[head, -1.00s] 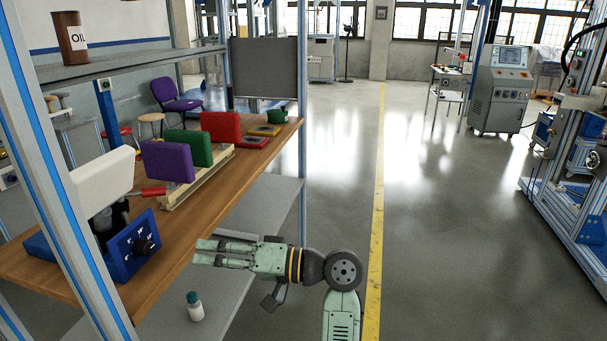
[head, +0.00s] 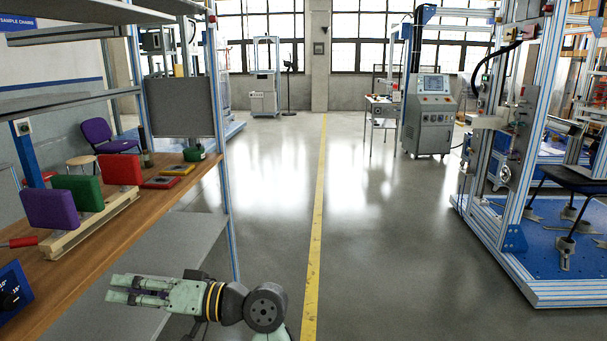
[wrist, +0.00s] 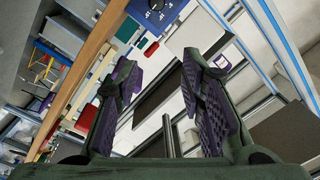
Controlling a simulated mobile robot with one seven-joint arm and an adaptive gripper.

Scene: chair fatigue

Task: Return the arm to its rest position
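My gripper (head: 136,290) shows at the lower left of the head view, pale green, pointing left at the end of my bent arm. It hangs in front of the grey lower shelf, below the level of the wooden bench top. In the wrist view my gripper (wrist: 165,95) has its two dark padded fingers spread apart. Nothing is between the pads; only shelf and bench parts farther off show through the gap. My arm's lower links run out of the bottom of the head view.
The wooden bench (head: 125,225) at left bears purple (head: 50,209), green (head: 79,191) and red (head: 121,170) pads on a rack. A blue dial box (head: 12,290) stands at its near end. A framed test rig (head: 520,240) stands at right. The floor between, with a yellow line (head: 317,215), is clear.

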